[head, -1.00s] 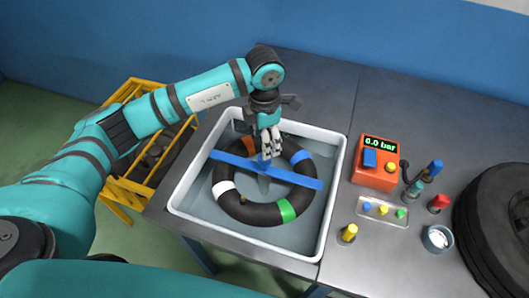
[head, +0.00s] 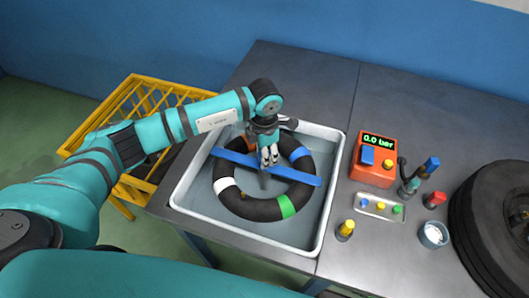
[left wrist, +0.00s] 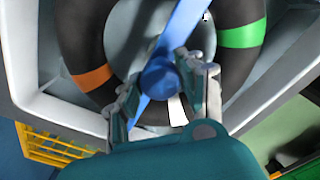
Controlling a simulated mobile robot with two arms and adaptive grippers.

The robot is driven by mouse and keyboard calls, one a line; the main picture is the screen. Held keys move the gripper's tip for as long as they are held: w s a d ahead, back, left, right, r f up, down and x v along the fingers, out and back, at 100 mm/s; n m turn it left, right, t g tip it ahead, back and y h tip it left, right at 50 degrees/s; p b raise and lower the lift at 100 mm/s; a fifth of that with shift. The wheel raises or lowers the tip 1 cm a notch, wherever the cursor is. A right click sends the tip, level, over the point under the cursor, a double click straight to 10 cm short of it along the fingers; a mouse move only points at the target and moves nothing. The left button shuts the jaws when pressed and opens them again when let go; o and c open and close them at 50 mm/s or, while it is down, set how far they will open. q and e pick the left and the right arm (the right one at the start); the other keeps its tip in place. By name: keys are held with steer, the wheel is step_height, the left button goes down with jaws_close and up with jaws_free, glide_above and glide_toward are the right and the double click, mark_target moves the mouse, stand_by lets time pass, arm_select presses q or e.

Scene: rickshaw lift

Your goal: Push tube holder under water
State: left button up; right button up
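The tube holder (head: 300,176) is a blue bar lying across a black inner tube (head: 226,202) with white, green, blue and orange bands. Both are inside a grey-white basin (head: 330,205). My left gripper (head: 268,158) points down at the middle of the bar. In the left wrist view, its fingers (left wrist: 165,85) stand on either side of the holder's round blue knob (left wrist: 160,78). They look very close to the knob, but I cannot tell whether they press on it. In the head view the gripper hides the knob. My right gripper is in neither view.
A yellow crate (head: 75,152) stands left of the table. The table behind is clear.

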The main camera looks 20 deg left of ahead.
mark_target(264, 171)
arm_select(q)
jaws_close()
step_height(264, 171, down, 9)
steer(key=b, duration=0.8)
steer(key=shift+s+r, duration=0.1)
steer(key=shift+r, duration=0.1)
steer(key=shift+s, duration=0.15)
steer(key=shift+o, duration=1.4)
jaws_free()
steer(key=shift+o, duration=1.4)
steer(key=shift+w, duration=0.2)
steer(key=shift+r, duration=0.1)
